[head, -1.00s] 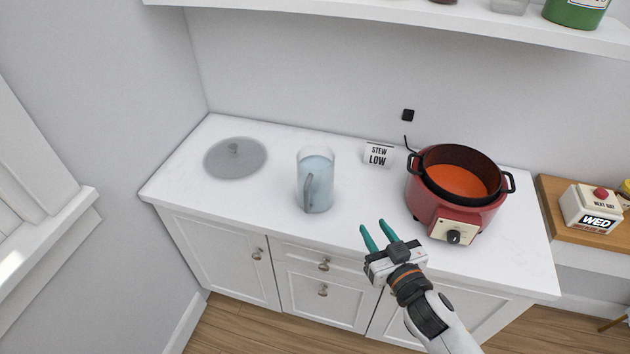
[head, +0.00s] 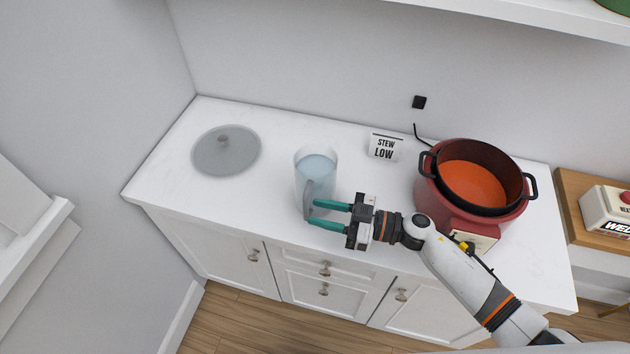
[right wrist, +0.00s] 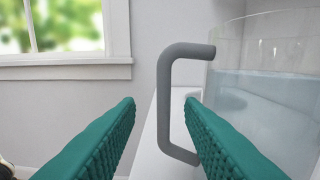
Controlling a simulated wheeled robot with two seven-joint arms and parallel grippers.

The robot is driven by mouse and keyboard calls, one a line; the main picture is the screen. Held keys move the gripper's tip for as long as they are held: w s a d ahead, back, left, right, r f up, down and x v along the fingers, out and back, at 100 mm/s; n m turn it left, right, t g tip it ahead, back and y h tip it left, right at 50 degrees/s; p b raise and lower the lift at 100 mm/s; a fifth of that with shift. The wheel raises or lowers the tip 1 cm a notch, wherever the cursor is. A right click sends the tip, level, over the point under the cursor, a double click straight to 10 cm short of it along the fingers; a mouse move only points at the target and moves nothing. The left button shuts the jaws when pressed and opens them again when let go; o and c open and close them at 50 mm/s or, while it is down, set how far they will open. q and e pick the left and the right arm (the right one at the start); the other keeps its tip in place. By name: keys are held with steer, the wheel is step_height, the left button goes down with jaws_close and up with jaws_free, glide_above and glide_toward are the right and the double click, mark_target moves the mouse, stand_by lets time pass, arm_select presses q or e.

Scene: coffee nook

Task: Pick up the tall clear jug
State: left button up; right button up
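The tall clear jug (head: 320,172) stands upright on the white counter, with pale blue water in it. Its grey handle (head: 308,200) faces the front of the counter. My right gripper (head: 312,213) is open at the handle, its two teal fingers pointing left. In the right wrist view the jug (right wrist: 265,90) is at the right, partly cut off. There the handle (right wrist: 165,105) shows in the gap between the fingertips, closer to the right finger. I cannot tell whether a finger touches it. My left gripper is not in view.
A red cooker (head: 455,215) with orange stew stands to the right, near my right arm. A "STEW LOW" sign (head: 384,147) stands behind. A round glass lid (head: 228,152) lies at the left. The counter (head: 265,195) is bare between lid and jug.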

mark_target(305, 207)
steer(key=x, duration=0.3)
steer(key=shift+w, duration=0.2)
steer(key=shift+w+a+f+p, duration=0.15)
steer(key=shift+a+p, duration=0.15)
steer(key=shift+a, duration=0.25)
jaws_close()
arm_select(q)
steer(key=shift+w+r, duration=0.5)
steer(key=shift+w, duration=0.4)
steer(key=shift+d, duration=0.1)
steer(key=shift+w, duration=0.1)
arm_select(e)
steer(key=shift+w, duration=0.1)
